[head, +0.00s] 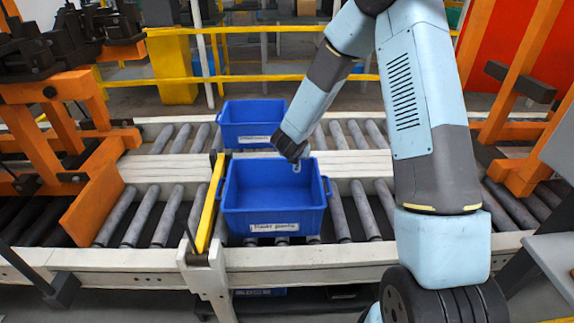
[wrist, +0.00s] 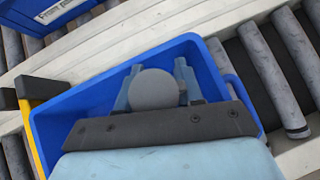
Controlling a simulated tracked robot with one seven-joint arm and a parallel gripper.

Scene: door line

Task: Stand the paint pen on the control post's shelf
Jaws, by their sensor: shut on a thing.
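My gripper (head: 296,165) is over the front blue bin in the head view, its fingers small and partly hidden by the wrist. In the wrist view my gripper (wrist: 157,78) has a pale blue finger on either side of a round grey end, taken to be the paint pen (wrist: 153,90), seen end-on. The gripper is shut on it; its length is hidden. A light grey flat surface (head: 552,262) at the right edge of the head view looks like the control post's shelf, cut off by the frame.
The labelled front blue bin (head: 272,222) looks empty and sits on the roller conveyor (head: 142,215). A second blue bin (head: 250,112) is on the rear line. A yellow bar (head: 209,205) stands left of the front bin. Orange frames (head: 95,205) flank the conveyor.

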